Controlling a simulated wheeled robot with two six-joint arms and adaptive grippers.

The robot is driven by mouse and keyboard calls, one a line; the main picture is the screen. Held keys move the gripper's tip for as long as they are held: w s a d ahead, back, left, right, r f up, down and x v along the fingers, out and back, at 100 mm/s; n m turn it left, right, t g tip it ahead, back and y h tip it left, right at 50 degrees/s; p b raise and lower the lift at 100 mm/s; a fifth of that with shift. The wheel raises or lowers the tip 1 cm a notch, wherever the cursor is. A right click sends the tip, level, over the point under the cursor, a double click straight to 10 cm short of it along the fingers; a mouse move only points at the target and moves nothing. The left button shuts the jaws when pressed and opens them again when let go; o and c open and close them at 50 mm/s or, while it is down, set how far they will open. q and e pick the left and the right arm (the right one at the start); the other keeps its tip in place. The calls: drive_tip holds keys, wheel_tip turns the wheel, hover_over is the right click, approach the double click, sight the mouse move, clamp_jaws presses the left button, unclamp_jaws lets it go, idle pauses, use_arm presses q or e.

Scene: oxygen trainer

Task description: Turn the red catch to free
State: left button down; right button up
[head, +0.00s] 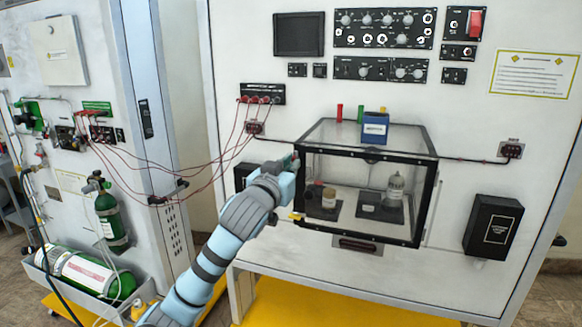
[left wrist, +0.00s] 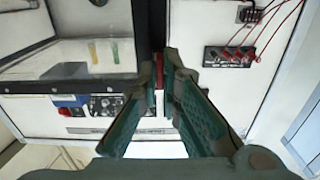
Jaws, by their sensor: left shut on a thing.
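The clear case with a black frame (head: 370,238) is mounted on the white panel in the head view. My left gripper (head: 294,160) is at the case's upper left edge there. In the left wrist view the green fingers of my left gripper (left wrist: 159,68) close around a narrow red piece, the red catch (left wrist: 159,76), beside the black frame edge. The catch is mostly hidden between the fingertips, and I cannot make out its setting. In the head view my gripper hides it. My right gripper is in neither view.
Inside the case stand a bottle (head: 395,186) and a small jar (head: 329,198). A blue box (head: 375,130) and red and green tubes sit on top. Red cables (head: 236,130) hang left of my gripper. A black box (head: 493,225) is at the right.

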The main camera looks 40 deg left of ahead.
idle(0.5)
use_arm(q)
drive_tip(key=c, duration=1.8)
unclamp_jaws()
drive_tip(key=v, duration=0.7)
drive_tip(key=shift+s+d, duration=0.1)
drive_tip(key=shift+s, duration=0.2)
drive_tip(key=shift+w, duration=0.15)
